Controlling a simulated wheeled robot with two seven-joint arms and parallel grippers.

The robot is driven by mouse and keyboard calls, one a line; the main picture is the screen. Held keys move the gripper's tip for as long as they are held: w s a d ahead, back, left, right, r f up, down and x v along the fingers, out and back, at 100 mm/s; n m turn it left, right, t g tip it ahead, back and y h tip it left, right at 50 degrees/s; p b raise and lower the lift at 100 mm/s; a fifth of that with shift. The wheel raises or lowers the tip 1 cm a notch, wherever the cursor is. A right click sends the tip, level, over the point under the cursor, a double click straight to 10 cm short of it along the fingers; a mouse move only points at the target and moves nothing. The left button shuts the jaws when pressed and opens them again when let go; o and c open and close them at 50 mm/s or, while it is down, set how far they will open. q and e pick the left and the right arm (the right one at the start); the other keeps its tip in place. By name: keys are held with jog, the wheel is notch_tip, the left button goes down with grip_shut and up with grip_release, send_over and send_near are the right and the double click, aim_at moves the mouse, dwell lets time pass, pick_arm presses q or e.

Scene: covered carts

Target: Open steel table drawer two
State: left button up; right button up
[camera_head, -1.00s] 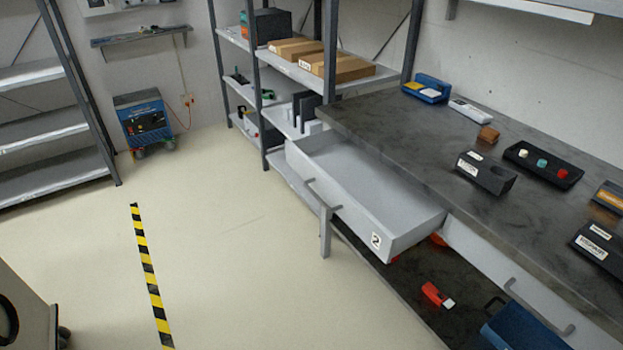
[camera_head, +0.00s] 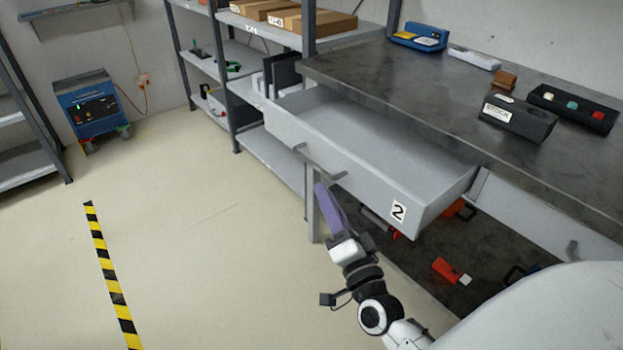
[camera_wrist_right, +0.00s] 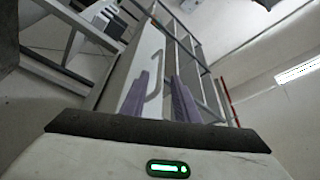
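The steel table drawer two (camera_head: 345,165), grey with a "2" label (camera_head: 398,211), stands pulled out from under the dark tabletop, and its inside looks empty. Its bar handle (camera_head: 320,163) is on the front face. My right gripper (camera_head: 322,188), with purple fingers, is just below and close to the handle in the head view; contact cannot be told. In the right wrist view the gripper (camera_wrist_right: 160,90) has its two fingers apart, with the handle (camera_wrist_right: 154,76) showing ahead between them. My left gripper is not in view.
The dark steel table top (camera_head: 440,95) holds a black STOCK box (camera_head: 517,118) and other small items. A red item (camera_head: 450,270) lies on the lower shelf. A shelf rack stands behind, and a blue machine (camera_head: 92,107) at left. The floor left of the drawer is clear.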

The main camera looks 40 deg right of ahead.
aim_at(311, 163)
jog(key=x, duration=1)
jog(key=shift+w, duration=0.1)
jog(key=shift+c, duration=0.3)
grip_shut()
jog(key=shift+r, duration=0.1)
